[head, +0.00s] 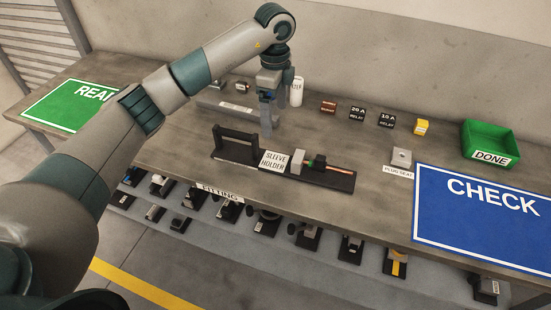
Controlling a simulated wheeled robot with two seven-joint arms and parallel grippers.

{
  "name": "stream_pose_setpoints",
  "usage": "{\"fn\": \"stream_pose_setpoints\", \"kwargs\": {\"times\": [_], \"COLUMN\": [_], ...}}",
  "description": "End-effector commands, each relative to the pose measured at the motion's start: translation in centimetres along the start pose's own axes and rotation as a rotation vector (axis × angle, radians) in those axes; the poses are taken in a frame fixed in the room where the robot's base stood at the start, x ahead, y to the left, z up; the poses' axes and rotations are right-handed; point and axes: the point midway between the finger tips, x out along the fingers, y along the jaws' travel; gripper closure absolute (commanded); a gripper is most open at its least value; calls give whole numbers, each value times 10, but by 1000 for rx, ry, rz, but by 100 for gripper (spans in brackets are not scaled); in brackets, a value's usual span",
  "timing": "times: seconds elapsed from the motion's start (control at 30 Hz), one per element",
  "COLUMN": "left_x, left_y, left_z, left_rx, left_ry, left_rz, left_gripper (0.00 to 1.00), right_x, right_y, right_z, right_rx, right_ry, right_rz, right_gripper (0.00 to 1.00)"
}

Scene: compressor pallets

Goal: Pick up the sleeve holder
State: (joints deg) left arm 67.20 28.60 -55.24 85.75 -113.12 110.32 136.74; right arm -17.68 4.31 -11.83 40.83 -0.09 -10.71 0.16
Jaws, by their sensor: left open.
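The sleeve holder (327,177) lies on the bench in the middle of the head view. It has a long black base, a black upright handle frame at its left end, a white "SLEEVE HOLDER" label, and a grey block with a copper-coloured rod at its right. My left gripper (267,122) points down just behind and right of the handle frame. It is open, with nothing seen between its fingers. Whether its fingertips touch the bench, I cannot tell. My right gripper is not in view.
On the bench (170,158) stand a white cylinder (296,92), small relay blocks (358,114), a yellow block (421,127), a plug seat (401,158) and a green "DONE" bin (487,140). A blue "CHECK" mat (470,222) lies at right, a green mat (65,108) at left. Several parts sit on a lower shelf.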

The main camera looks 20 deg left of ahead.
Motion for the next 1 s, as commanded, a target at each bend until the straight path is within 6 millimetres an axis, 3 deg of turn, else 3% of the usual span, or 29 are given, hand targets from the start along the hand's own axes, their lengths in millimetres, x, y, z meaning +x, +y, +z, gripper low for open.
{"fn": "stream_pose_setpoints", "kwargs": {"times": [0.2,0.43,0.7,1.0], "left_x": [20,61,105,119], "left_y": [1,2,2,0], "left_z": [0,-1,-1,-1], "left_rx": [0,0,0,2], "left_ry": [1,1,1,1], "left_rz": [4,6,5,0], "left_gripper": [12,12,12,12], "right_x": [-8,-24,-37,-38], "right_y": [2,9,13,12], "right_z": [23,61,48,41], "right_rx": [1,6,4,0], "right_ry": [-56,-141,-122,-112], "right_rz": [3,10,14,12], "right_gripper": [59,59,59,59]}}
